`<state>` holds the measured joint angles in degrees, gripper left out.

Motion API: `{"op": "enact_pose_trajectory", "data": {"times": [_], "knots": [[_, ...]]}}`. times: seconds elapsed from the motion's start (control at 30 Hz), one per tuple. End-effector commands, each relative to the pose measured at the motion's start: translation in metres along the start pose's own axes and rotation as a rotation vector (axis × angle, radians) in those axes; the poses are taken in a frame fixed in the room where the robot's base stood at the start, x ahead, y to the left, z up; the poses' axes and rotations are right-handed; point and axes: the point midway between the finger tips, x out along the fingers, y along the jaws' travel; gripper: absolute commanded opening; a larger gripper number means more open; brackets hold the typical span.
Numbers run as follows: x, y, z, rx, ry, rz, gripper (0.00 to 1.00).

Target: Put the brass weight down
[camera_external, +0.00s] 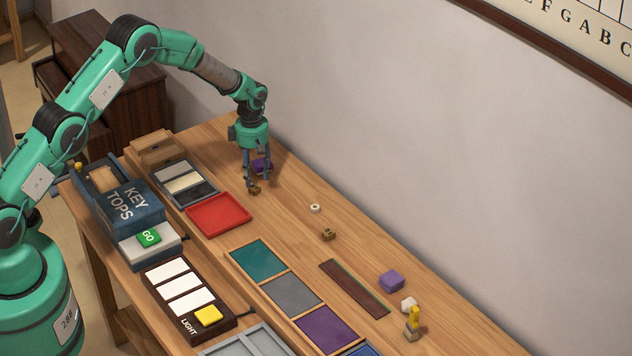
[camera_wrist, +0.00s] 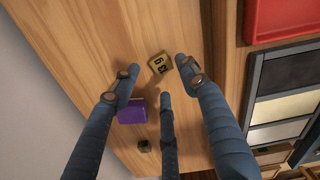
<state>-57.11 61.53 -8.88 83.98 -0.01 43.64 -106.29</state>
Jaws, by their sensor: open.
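A small brass weight (camera_wrist: 159,64) with dark markings sits on the wooden table, between and just beyond the spread fingertips of my gripper (camera_wrist: 157,78) in the wrist view. The fingers are apart and do not visibly grip it. In the external view my gripper (camera_external: 252,182) points down low over the far part of the table, with the brass weight (camera_external: 255,190) at its fingertips. A second, similar brass weight (camera_external: 328,234) stands on the table farther right, clear of the gripper.
A purple block (camera_wrist: 133,112) lies close beside a finger, and a small dark cube (camera_wrist: 143,146) is near it. A red tray (camera_external: 218,214) and a box of key colours (camera_external: 185,183) are close by. A white ring (camera_external: 315,208) lies on the table. Bare wood lies between.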

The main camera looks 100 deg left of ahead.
Motion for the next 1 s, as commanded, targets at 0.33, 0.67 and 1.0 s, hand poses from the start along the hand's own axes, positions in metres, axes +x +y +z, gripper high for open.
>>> {"op": "enact_pose_trajectory", "data": {"times": [0.33,0.67,1.0], "knots": [[-0.055,0.001,0.0,0.0,-0.001,0.004,0.44],[-0.08,0.001,0.0,0.0,0.0,0.001,0.44],[-0.081,0.0,0.0,0.0,0.0,0.0,0.44]]}}
